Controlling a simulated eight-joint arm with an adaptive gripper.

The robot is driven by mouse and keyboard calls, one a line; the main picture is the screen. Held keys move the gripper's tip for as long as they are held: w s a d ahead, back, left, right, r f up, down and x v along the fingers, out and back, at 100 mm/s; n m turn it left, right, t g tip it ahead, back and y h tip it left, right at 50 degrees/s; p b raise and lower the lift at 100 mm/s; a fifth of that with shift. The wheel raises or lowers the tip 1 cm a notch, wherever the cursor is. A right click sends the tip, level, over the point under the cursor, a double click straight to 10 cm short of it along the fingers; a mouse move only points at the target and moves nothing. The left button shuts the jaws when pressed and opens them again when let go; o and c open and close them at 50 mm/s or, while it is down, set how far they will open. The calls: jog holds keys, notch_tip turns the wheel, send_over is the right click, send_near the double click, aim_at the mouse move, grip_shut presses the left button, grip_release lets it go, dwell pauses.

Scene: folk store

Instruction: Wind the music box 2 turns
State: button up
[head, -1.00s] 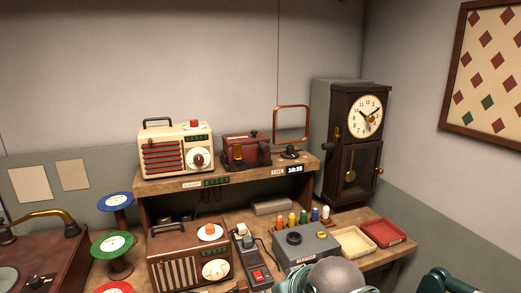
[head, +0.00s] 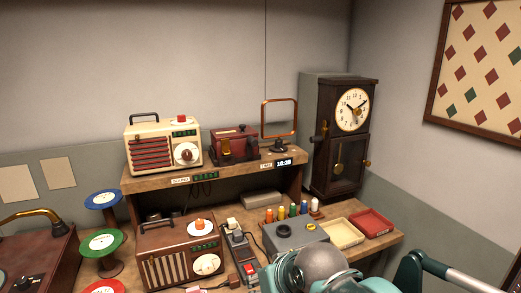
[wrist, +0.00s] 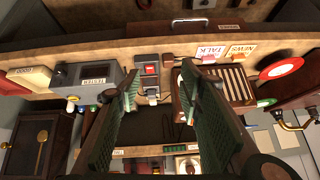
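The likely music box is a small maroon box (head: 234,143) with brass-coloured fittings on the raised shelf, between the cream radio and the square-framed stand. A dark fitting shows at its right side; I cannot make out a winding key clearly. My gripper (wrist: 160,80) shows in the wrist view with its two green-padded fingers wide apart and nothing between them. The fingers appear over the workbench, well apart from the maroon box. In the head view my arm is at the bottom right, and its fingers are hidden.
A cream radio (head: 164,145) stands left of the box and a copper-framed stand (head: 279,119) right of it. A dark clock (head: 338,140) stands farther right. Below are a brown radio (head: 177,257), a grey tester (head: 294,238), coloured spools and two trays (head: 342,233).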

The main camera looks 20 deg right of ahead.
jog(key=w+a+r+m+t+y+p, duration=0.1)
jog(key=w+a+r+m+p, duration=0.2)
jog(key=w, duration=0.4)
jog(key=w+a+r+m+t+y+p, duration=0.1)
jog(key=w+r+m+t+y+p, duration=0.1)
jog(key=w+r+m, duration=0.3)
jog(key=m+t+h+p, duration=0.4)
jog(key=m+t+p, duration=0.5)
jog(key=m, duration=1.2)
send_near(255, 143)
jog(key=shift+w+d+r+g+p, duration=0.1)
jog(key=shift+w+r+g+p, duration=0.35)
jog(key=shift+g, duration=0.25)
jog(key=shift+w, duration=0.2)
jog(key=shift+w+p, duration=0.3)
jog(key=shift+w, duration=4.85)
